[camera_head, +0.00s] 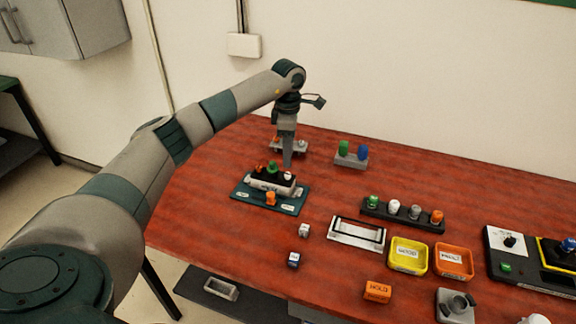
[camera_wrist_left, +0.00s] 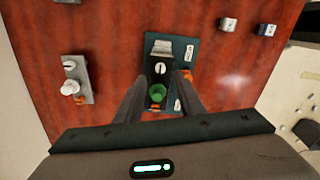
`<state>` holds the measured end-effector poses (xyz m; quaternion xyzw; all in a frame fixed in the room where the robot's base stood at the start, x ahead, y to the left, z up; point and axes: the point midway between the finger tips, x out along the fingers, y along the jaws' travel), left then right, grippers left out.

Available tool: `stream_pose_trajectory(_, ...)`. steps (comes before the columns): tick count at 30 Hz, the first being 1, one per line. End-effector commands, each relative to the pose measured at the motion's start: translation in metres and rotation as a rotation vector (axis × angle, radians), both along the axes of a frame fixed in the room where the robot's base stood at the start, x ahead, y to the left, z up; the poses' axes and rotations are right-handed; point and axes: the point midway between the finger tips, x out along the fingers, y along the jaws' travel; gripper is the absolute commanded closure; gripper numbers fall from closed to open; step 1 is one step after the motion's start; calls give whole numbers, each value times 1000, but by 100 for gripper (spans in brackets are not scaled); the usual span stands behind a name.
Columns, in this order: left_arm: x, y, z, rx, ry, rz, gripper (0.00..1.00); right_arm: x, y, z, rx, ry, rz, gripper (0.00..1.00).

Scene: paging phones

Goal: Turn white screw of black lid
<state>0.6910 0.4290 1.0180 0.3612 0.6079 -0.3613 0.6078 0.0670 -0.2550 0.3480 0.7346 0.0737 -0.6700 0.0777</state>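The black lid (camera_head: 268,182) sits on a grey block on a teal board (camera_head: 245,195) at the left of the table. Orange, green and white screws stand on it in a row. The white screw (camera_head: 288,176) is at the right end; in the left wrist view the white screw (camera_wrist_left: 160,68) shows a dark slot, beyond the green screw (camera_wrist_left: 157,92). My left gripper (camera_head: 287,162) points down above and behind the lid. In the wrist view its fingers (camera_wrist_left: 158,82) are apart with nothing between them, either side of the lid's line. My right gripper is not in view.
A grey holder (camera_head: 351,161) with green and blue knobs stands behind right. A black rack (camera_head: 403,215) of knobs, a yellow tray (camera_head: 408,256) and an orange tray (camera_head: 453,261) lie to the right. Two small cubes (camera_head: 304,230) (camera_head: 293,260) lie in front. Table around the board is mostly clear.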

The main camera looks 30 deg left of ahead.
Motion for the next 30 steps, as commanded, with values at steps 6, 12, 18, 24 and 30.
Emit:
stream_pose_trajectory(6, -1, 0, -36, -1, 3, 0, 65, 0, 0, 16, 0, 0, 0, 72)
stream_pose_trajectory(12, 0, 0, -59, 0, 1, 1, 65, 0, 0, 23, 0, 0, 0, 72)
stream_pose_trajectory(18, 0, 0, -68, 0, 0, 0, 65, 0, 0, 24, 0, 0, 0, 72)
stream_pose_trajectory(24, 0, 0, -68, 0, 0, 0, 65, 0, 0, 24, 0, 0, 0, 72)
stream_pose_trajectory(30, 0, 0, -68, 0, 0, 0, 98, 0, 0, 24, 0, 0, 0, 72)
